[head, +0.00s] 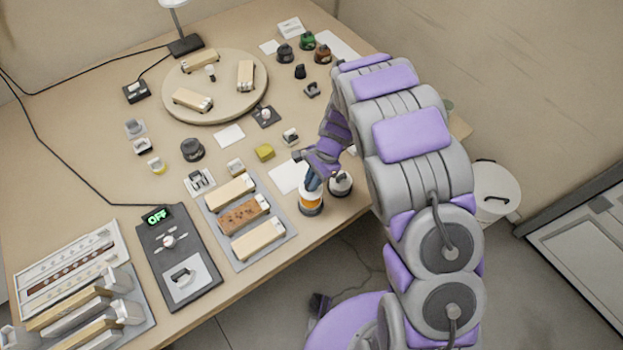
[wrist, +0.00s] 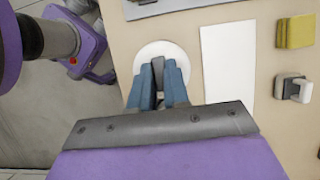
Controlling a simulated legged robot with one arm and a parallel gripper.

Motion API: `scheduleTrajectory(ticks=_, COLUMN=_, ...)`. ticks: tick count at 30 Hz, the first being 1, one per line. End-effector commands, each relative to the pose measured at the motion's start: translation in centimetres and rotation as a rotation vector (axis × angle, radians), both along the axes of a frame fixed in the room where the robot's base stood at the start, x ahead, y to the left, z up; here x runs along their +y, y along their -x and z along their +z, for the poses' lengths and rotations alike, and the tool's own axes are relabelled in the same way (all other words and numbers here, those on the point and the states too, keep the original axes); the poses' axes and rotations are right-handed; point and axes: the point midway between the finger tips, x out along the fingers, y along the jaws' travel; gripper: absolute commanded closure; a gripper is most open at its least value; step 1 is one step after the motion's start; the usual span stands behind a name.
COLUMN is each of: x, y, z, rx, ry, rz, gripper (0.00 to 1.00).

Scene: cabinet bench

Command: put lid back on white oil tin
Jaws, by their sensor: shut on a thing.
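My gripper (head: 314,182) is shut on the dark upright knob (wrist: 158,72) of a round white lid (wrist: 152,52). In the head view, the fingers point down at a white tin with an orange band (head: 310,203), near the table's front edge. The lid is at the tin's top, but I cannot tell whether it is seated or just above it. A second round pale container with a dark top (head: 340,184) stands close on the right. In the wrist view, my fingers and palm hide part of the lid and everything below it.
A grey tray with wooden-looking blocks (head: 291,233) lies to the left of the tin. A white sheet (head: 287,177) lies flat behind it, with a yellow block (head: 265,152) farther back. The table edge is close in front. A white bin (head: 495,190) stands on the floor at right.

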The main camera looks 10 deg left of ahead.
Motion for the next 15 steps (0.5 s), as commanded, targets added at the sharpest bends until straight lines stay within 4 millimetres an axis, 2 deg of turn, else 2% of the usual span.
scheduleTrajectory(ticks=8, x=0.4, y=0.1, z=-1.3, rx=0.001, ry=0.003, rz=-0.005, gripper=1.0)
scheduleTrajectory(ticks=15, x=0.4, y=0.1, z=-3.3, rx=0.003, ry=0.003, rz=-0.005, gripper=1.0)
